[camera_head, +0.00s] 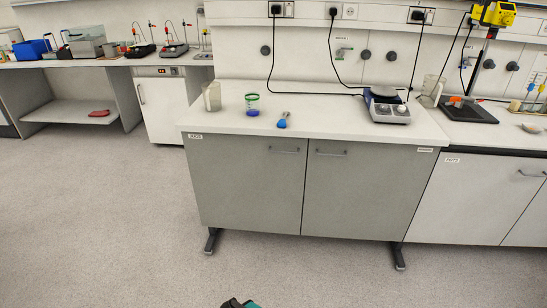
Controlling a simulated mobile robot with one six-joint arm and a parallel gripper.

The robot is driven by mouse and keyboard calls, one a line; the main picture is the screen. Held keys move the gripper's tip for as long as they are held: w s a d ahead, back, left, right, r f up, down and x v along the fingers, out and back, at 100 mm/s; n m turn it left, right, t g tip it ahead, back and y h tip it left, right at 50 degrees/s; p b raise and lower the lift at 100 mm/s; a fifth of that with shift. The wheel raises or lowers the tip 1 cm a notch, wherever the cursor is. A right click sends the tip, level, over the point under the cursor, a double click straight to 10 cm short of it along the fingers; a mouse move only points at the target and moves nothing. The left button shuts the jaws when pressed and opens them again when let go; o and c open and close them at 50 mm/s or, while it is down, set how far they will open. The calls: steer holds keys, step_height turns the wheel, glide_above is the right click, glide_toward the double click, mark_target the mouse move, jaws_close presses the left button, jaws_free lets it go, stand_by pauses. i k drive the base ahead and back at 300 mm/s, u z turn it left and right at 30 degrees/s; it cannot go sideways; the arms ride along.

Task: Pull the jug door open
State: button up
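The bench cabinet in the middle has two grey doors, both shut. I cannot tell which is the jug door. A clear jug (212,97) stands on the countertop above the left door, and another clear jug (432,92) stands at the countertop's right end. A small dark and teal part of my arm shows at the bottom edge, well short of the cabinet. My gripper's fingers are not seen.
On the countertop (330,115) are a beaker with a green rim (252,104), a small blue item (283,120) and a hotplate (387,105). Cabinet feet (211,240) stick out at floor level. The floor (120,220) in front is clear.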

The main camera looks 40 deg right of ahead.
mark_target(255, 183)
steer(key=z, duration=0.15)
steer(key=i, duration=0.9)
steer(key=u, duration=0.05)
